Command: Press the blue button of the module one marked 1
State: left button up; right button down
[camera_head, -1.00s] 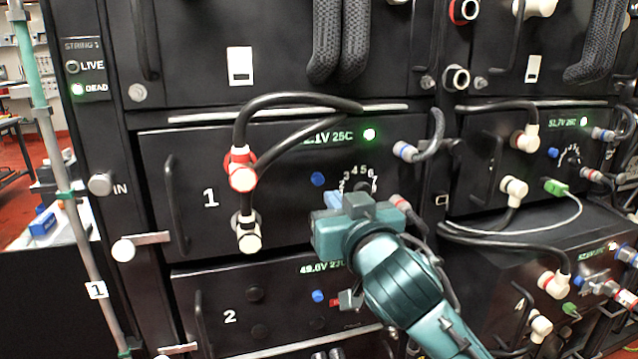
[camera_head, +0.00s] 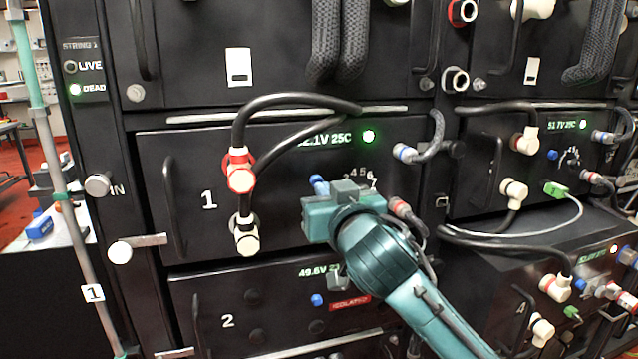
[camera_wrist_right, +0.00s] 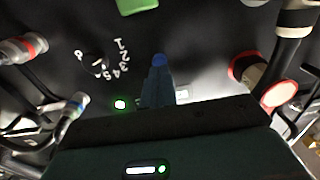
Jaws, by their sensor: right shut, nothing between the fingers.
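Module one (camera_head: 280,190) is the black front panel marked with a white 1 (camera_head: 209,200), at the middle left in the head view. Its blue button (camera_wrist_right: 159,60) shows in the wrist view at the tip of my right gripper (camera_wrist_right: 158,84). In the head view, my right gripper (camera_head: 322,187) is in front of module one, shut and empty, its blue fingertips over the button's spot. The fingertips line up with the button and look very close. I cannot tell whether they touch it or whether it is pressed in. My left gripper is not in view.
A red connector (camera_head: 240,172) and a cream connector (camera_head: 245,236) with black cables stand out left of the gripper. A numbered dial (camera_wrist_right: 97,64) sits beside the button. Module two (camera_head: 215,285) lies below, with its own blue button (camera_head: 317,300).

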jog(key=shift+w+a, duration=0.15)
jog(key=shift+w, duration=0.45)
jog(key=shift+w+a, duration=0.15)
jog(key=shift+w, duration=0.4)
jog(key=shift+s, duration=0.1)
jog(key=p+v, duration=0.2)
jog(key=v, duration=0.6)
dwell(0.5)
